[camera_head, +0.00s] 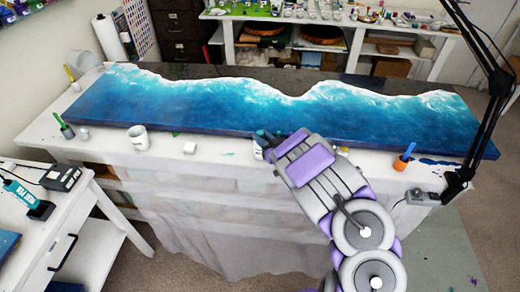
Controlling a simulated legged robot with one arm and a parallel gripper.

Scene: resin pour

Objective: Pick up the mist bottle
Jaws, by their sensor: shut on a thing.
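The mist bottle (257,152) stands at the front edge of the white-covered table, in front of the blue wave panel. Only a small pale piece of it shows beside my gripper; the rest is hidden behind my arm. My gripper (266,139) is at the bottle, its dark fingers mostly covered by the purple and grey arm link. It is shut on the bottle. I cannot tell whether the bottle is lifted off the table.
The long blue wave panel (250,108) fills most of the table. A white drawer cart (62,235) stands front left.

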